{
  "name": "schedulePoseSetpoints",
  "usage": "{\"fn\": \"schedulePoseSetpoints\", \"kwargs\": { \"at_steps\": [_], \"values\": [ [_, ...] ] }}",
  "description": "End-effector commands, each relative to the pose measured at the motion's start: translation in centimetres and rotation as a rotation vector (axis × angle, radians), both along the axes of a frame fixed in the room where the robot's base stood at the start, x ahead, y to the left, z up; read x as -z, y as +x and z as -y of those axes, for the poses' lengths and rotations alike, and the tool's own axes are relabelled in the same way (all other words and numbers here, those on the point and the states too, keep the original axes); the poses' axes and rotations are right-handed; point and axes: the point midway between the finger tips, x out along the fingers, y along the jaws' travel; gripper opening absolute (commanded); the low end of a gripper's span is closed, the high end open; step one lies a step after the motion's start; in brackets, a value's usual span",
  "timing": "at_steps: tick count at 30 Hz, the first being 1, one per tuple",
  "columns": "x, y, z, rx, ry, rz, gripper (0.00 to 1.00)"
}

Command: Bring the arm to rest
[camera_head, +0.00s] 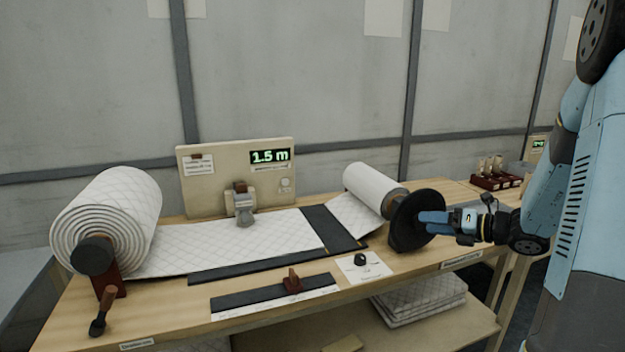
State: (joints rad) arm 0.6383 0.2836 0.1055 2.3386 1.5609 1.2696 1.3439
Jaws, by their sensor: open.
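My gripper (434,217) is at the right side of the table, at the end of my blue arm. Its blue fingers point left and overlap the black disc (408,228) on the end of the right white roll (370,187). I cannot tell whether the fingers touch the disc. No object shows between the fingers. My arm comes down from the upper right of the view.
A wooden table (180,312) bears a large quilted roll (125,205) at left, with its sheet (215,243) spread across. A panel (215,175) with a display reading 1.5 m stands behind. Folded quilted sheets (425,300) lie on the lower shelf.

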Motion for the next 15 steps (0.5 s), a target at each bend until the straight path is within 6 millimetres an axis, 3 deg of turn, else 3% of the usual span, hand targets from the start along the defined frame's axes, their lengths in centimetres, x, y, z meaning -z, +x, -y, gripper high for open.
{"fn": "schedulePoseSetpoints", "kwargs": {
  "at_steps": [1, 6, 15],
  "values": [
    [-0.9, -1.0, -1.6, -0.069, -0.078, 0.043, 0.6],
    [-2.6, -4.5, -5.8, -0.306, -0.34, 0.193, 0.6],
    [-4.6, -11.4, -10.3, -0.73, -0.768, 0.497, 0.6]
  ]
}}
